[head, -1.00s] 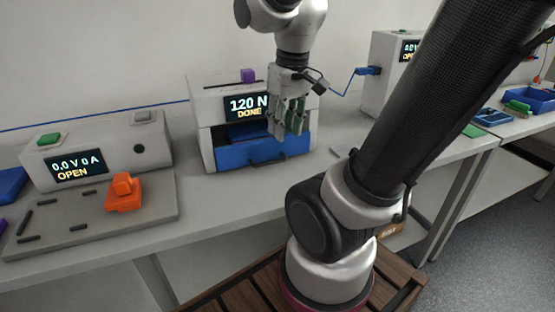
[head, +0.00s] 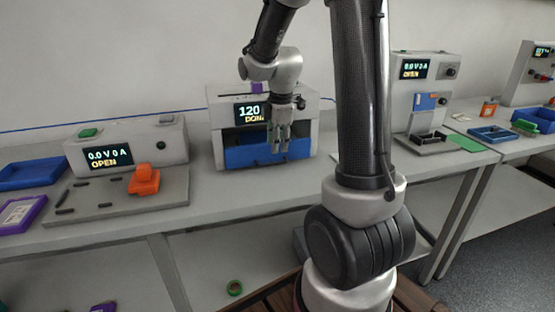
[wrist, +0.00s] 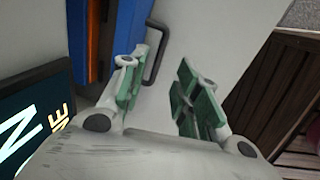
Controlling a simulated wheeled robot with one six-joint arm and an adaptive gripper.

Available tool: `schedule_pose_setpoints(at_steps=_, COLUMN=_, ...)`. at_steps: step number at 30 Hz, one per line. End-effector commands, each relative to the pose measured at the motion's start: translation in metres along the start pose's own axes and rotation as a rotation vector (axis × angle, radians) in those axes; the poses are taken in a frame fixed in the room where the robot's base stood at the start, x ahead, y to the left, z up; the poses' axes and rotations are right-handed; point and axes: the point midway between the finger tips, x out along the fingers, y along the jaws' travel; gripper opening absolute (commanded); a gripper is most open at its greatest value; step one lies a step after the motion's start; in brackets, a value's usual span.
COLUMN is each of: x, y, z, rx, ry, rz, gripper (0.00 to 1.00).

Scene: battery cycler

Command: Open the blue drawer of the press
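The press (head: 307,137) is a white box on the bench with a lit display reading "120" and part of "DONE". Its blue drawer (head: 245,158) is low in the front, with a dark opening above it. My gripper (head: 279,148) points down in front of the drawer's right half and hides part of it. In the wrist view my gripper (wrist: 165,85) is open and empty, its green-padded fingers apart. The dark drawer handle (wrist: 156,55) stands out from the blue drawer (wrist: 128,30), close to the left finger. I cannot tell whether they touch.
Left on the bench is a grey cycler (head: 165,140) reading "OPEN", with an orange part (head: 144,180) on its plate. Blue (head: 30,174) and purple (head: 22,213) trays lie further left. More instruments and trays stand right. Bench surface before the press looks clear.

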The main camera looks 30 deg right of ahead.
Motion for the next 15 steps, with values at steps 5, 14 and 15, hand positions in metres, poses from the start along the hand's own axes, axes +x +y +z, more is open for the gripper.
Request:
schedule_pose_setpoints(at_steps=5, x=0.031, y=-0.001, z=0.0, rx=0.002, ry=-0.001, rz=-0.005, gripper=0.32)
schedule_pose_setpoints(at_steps=14, x=0.066, y=-0.001, z=0.0, rx=0.003, ry=0.0, rz=-0.002, gripper=0.32)
schedule_pose_setpoints(at_steps=15, x=0.067, y=-0.001, z=0.0, rx=0.003, ry=0.0, rz=-0.001, gripper=0.32)
